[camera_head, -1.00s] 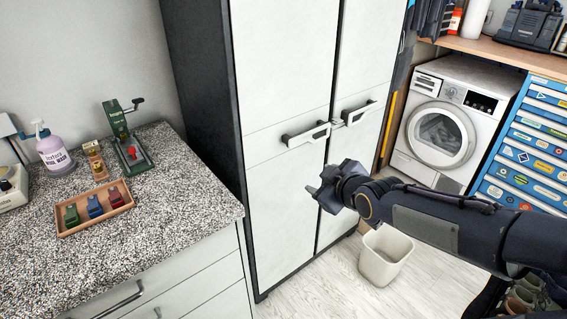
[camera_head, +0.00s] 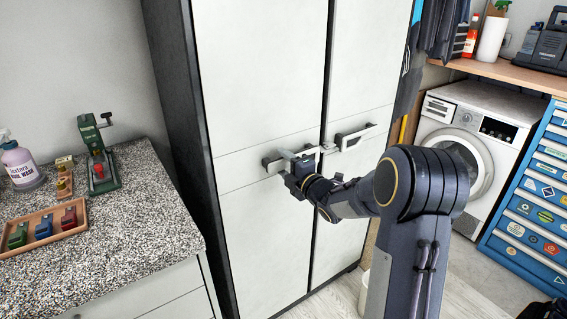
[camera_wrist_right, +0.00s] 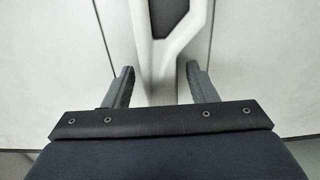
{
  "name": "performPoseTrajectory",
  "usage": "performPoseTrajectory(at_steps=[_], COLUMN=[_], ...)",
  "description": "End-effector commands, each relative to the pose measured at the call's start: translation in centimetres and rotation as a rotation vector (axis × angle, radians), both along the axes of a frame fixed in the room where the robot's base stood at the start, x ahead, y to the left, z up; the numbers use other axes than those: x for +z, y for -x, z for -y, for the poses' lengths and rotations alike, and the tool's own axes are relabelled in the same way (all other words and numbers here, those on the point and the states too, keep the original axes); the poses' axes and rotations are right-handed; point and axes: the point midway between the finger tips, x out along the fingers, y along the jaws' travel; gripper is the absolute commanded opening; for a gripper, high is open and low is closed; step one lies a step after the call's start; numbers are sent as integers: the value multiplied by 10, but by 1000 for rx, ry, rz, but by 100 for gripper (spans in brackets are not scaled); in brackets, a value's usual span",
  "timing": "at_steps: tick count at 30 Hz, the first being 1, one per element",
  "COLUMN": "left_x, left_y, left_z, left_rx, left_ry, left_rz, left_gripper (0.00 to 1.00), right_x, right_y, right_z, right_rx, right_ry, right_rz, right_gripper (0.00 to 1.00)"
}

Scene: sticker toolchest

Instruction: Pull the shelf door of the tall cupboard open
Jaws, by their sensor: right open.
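The tall cupboard (camera_head: 262,75) has pale doors and a dark side panel. Its left door has a pale bar handle with dark ends (camera_head: 269,162), and its right door has a similar handle (camera_head: 354,137). The doors look closed. My right gripper (camera_head: 292,164) is at the left door's handle and partly covers it. In the right wrist view the fingers of my right gripper (camera_wrist_right: 161,78) are apart, and the pale handle (camera_wrist_right: 183,40) lies ahead between them. Whether either finger touches it cannot be told. My left gripper is not in view.
A speckled counter (camera_head: 130,225) with a tray of small coloured items (camera_head: 72,230) stands left of the cupboard. A washing machine (camera_head: 475,120) and a blue drawer chest (camera_head: 530,190) stand at the right. A bin is mostly hidden behind my right arm.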

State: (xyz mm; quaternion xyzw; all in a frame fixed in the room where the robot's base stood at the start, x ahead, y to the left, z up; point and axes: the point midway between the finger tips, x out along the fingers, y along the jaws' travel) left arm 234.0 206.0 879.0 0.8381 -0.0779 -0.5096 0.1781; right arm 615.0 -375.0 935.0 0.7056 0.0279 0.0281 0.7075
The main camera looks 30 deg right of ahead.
Motion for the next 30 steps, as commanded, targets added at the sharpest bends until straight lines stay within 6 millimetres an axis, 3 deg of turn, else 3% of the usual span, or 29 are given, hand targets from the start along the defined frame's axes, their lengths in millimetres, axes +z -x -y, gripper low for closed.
performPoseTrajectory(at_steps=[11,23,30], left_x=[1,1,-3], left_y=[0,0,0], left_z=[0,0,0], left_rx=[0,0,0], left_ry=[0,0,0], left_rz=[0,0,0], left_gripper=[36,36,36], right_x=[0,0,-1], right_y=[-8,-8,-7], right_z=[-1,-1,-1], right_rx=[-1,-1,-7], right_ry=[-2,-2,-2], right_rz=[0,0,0], right_gripper=[52,0,0])
